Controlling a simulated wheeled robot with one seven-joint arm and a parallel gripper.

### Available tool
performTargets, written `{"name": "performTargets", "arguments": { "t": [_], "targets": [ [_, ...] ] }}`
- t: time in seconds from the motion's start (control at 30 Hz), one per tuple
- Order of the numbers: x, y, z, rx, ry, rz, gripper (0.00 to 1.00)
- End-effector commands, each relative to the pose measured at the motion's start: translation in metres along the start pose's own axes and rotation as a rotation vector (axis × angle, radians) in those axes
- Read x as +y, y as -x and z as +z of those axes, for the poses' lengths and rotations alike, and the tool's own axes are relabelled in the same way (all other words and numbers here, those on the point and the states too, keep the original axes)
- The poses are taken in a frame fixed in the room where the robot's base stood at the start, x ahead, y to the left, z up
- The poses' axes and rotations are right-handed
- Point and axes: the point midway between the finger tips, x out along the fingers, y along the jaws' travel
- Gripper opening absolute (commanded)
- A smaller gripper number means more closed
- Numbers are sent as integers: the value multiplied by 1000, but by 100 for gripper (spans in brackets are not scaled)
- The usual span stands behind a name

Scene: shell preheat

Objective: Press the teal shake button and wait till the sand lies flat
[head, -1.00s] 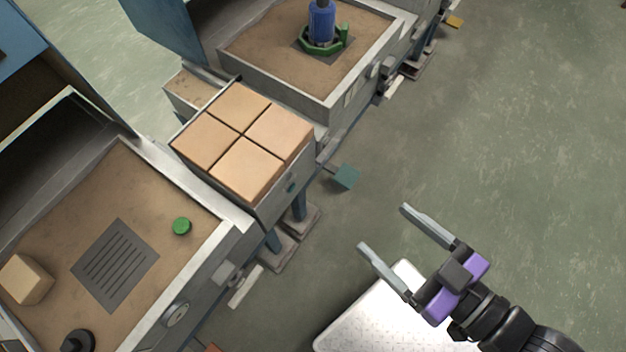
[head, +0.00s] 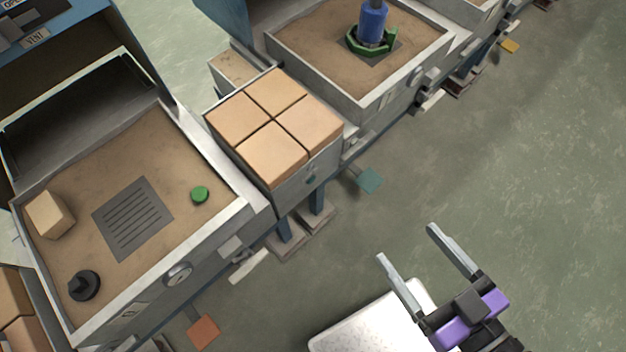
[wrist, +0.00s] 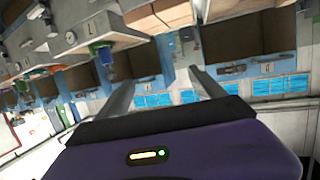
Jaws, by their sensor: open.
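A teal square plate (head: 369,181) sticks out low from the front of the bench, right of the tan-block box.
The near tray holds a wooden block (head: 49,215), a dark grille (head: 133,218), a green knob (head: 200,194) and a black knob (head: 84,285). A blue cylinder (head: 372,22) stands in a green ring. Orange (head: 202,332) and yellow (head: 509,46) plates jut out low. Floor at right is clear.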

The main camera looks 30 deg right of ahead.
Motion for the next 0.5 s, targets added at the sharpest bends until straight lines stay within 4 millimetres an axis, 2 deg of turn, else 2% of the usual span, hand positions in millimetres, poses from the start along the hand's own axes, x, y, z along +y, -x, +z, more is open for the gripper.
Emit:
{"name": "performTargets", "arguments": {
  "t": [0.03,0.07,0.4,0.5],
  "targets": [
    [0,0,0,0,0,0,72],
    [0,0,0,0,0,0,66],
    [0,0,0,0,0,0,0],
    [0,0,0,0,0,0,0]
  ]
}}
